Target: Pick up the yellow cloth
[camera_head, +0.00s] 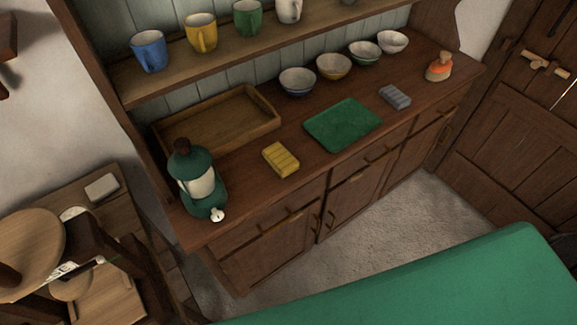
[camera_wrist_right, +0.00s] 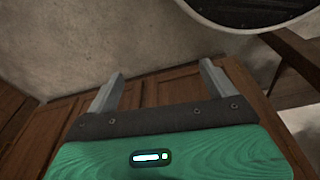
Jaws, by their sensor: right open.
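The yellow cloth (camera_head: 281,159) lies folded on the dark wooden counter of the dresser in the head view, near its front edge. The cloth is not seen in that wrist view. My left gripper is not in view.
Mugs stand on the shelf above. Stacked wooden furniture (camera_head: 30,240) is at lower left.

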